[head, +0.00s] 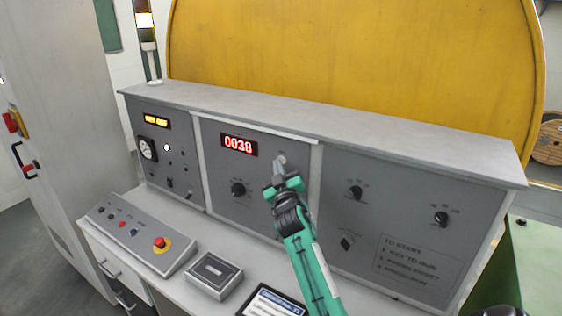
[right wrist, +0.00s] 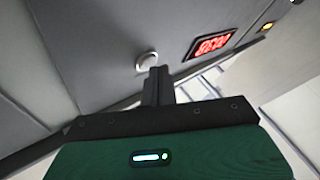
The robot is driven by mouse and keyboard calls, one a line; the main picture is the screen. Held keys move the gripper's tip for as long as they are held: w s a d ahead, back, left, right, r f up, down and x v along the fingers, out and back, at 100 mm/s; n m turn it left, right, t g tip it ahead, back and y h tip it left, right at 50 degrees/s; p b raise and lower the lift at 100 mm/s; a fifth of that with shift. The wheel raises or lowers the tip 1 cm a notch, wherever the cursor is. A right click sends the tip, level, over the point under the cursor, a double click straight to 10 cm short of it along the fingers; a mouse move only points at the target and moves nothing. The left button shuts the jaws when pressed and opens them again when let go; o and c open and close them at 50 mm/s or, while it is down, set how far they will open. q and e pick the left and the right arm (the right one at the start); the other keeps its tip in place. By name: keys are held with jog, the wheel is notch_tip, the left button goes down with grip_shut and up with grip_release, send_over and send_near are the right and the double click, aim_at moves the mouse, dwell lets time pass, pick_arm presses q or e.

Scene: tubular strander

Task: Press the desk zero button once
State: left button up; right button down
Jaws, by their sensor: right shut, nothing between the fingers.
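The desk's middle panel (head: 215,185) carries a red lit counter (head: 238,144) reading 0038. A small pale round button (head: 283,158) sits right of the counter, partly behind my fingertips; no label on it can be read. My right gripper (head: 279,174) is shut and empty, its tips close to this button. In the right wrist view the button (right wrist: 147,61) shows as a pale disc just beside the tips of my right gripper (right wrist: 160,73); I cannot tell whether they touch. My left gripper is not in view.
A black knob (head: 238,189) is below the counter. A sloped box (head: 140,240) with small buttons and a red emergency stop (head: 160,243) stands on the desk at left. A grey box (head: 214,276) and a dark tablet (head: 270,302) lie in front. The right panel (head: 400,215) has more knobs.

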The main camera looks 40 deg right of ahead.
jog(key=shift+w+d, duration=0.1)
jog(key=shift+d, duration=0.2)
jog(key=shift+a, duration=0.15)
dwell(0.5)
jog(key=shift+s+a, duration=0.35)
jog(key=shift+a, duration=0.25)
jog(key=a, duration=0.1)
jog(key=s+a, duration=0.1)
jog(key=a, duration=0.2)
jog(key=shift+s+a, duration=0.3)
jog(key=shift+s, duration=0.1)
dwell(0.6)
